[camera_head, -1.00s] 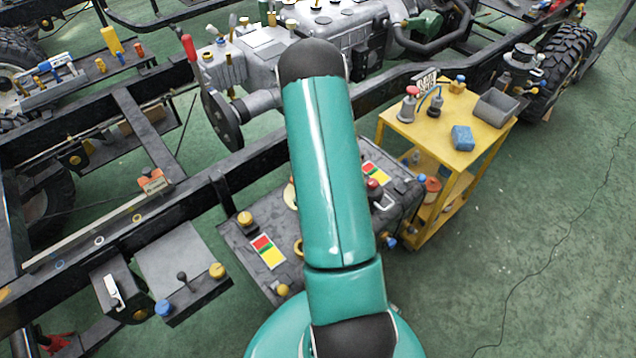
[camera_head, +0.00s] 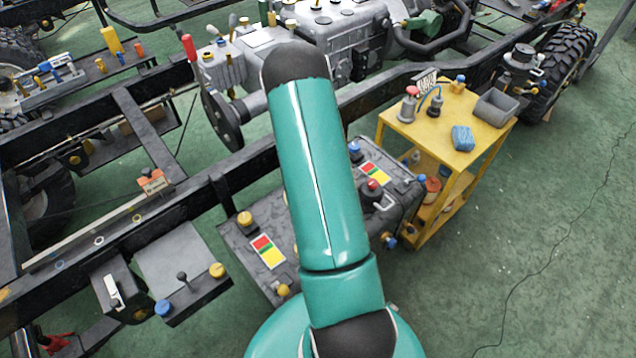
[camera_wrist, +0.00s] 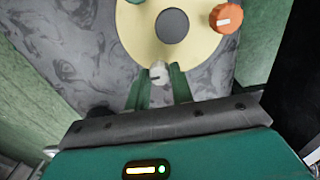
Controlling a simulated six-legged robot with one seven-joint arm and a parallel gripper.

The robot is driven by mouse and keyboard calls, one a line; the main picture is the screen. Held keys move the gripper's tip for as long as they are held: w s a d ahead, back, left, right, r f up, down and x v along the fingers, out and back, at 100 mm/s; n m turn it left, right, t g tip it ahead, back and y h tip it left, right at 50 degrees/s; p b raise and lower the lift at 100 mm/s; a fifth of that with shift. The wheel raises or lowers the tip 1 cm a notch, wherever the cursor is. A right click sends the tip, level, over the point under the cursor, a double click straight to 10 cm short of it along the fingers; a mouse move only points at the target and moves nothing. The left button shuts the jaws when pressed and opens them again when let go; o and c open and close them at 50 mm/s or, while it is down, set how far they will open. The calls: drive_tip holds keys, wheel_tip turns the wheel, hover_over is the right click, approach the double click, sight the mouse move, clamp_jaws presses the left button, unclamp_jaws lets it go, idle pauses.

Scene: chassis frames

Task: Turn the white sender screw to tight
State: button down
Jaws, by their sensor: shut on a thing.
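In the wrist view, a small white screw (camera_wrist: 158,72) sits at the lower rim of a cream ring plate (camera_wrist: 136,30) with a dark round centre. My gripper (camera_wrist: 159,84) has its two green fingers on either side of the white screw and is shut on it. An orange knob (camera_wrist: 226,18) with a white mark is at the upper right of the plate. In the head view my teal arm covers the gripper and the white screw, so neither shows there.
A dark tank (camera_head: 268,268) with a red and yellow label carries the fittings. A yellow trolley (camera_head: 455,150) with a grey bin (camera_head: 497,108) and a blue block (camera_head: 462,138) stands to the right. The chassis frame (camera_head: 190,185) runs behind. Green floor on the right is clear.

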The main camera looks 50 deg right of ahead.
drive_tip(key=c, duration=1.2)
unclamp_jaws()
wheel_tip(320, 180, up, 14)
